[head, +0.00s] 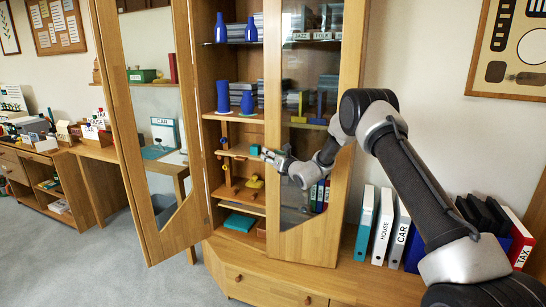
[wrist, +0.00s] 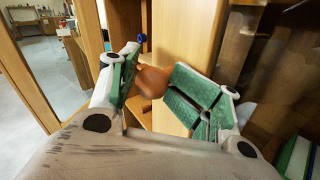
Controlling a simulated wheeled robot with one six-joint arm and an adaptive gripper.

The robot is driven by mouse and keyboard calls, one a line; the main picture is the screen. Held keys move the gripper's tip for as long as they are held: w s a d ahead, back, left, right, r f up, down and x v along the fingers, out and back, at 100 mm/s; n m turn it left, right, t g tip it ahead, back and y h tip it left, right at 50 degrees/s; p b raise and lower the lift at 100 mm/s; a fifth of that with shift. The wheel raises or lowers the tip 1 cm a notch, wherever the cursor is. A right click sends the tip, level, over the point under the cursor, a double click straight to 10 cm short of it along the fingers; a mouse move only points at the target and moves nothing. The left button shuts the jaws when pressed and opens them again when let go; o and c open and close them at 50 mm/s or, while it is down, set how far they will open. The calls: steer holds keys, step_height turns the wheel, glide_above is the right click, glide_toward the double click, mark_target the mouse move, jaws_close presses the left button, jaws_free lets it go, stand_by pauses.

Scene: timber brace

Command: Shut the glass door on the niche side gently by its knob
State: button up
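The right glass door (head: 275,150) of the wooden cabinet stands roughly in line with the cabinet front; I cannot tell if it is fully shut. The left glass door (head: 115,90) is swung wide open towards the room. My gripper (head: 268,156) is at the left stile of the right door. In the wrist view a round brown knob (wrist: 152,82) sits between the green-padded fingertips of my gripper (wrist: 153,78). The knob is hidden behind my gripper in the head view.
Shelves behind the doors hold blue vases (head: 222,90), and a teal box (head: 240,222) lies low inside. White and teal binders (head: 382,228) stand on the ledge to the right. Desks (head: 60,155) stand on the left; grey floor (head: 90,265) is clear in front.

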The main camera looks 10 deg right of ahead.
steer(key=shift+a+r, duration=0.25)
steer(key=shift+a, duration=0.35)
steer(key=shift+s+d, duration=0.1)
steer(key=shift+d, duration=0.1)
steer(key=shift+f, duration=0.1)
steer(key=shift+s+d, duration=0.15)
steer(key=shift+s, duration=0.15)
steer(key=v, duration=1.1)
steer(key=shift+s+d, duration=0.1)
steer(key=shift+d, duration=0.15)
